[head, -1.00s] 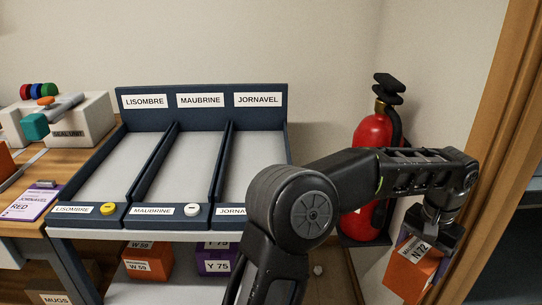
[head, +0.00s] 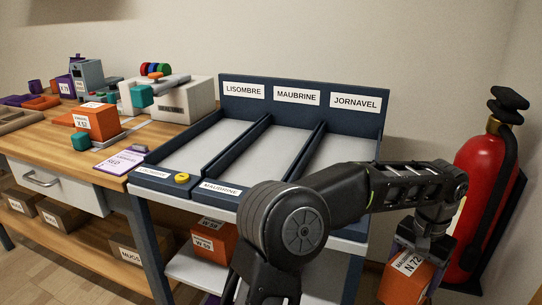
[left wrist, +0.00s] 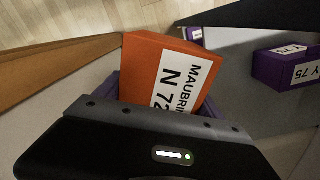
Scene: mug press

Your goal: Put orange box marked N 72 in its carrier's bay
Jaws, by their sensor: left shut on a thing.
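The orange box marked N 72 (head: 407,279) is held by my left gripper (head: 425,245), low at the right in the head view. Its white label also shows MAUBRINE. In the left wrist view the orange box (left wrist: 150,72) sticks out beyond the dark gripper body. The sorting rack (head: 230,100) has three sloped bays under the signs LISOMBRE, MAUBRINE and JORNAVEL. The middle bay, MAUBRINE (head: 268,150), looks empty where it shows. My arm hides the front of the JORNAVEL bay (head: 335,150). The box is right of the rack and apart from it. My right gripper is not in view.
A red fire extinguisher (head: 480,200) stands close behind and right of the held box. Orange W 59 boxes (head: 207,243) sit on the shelf under the rack. A wooden bench (head: 60,150) at left holds an orange X 52 box (head: 97,122) and a seal unit (head: 185,100).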

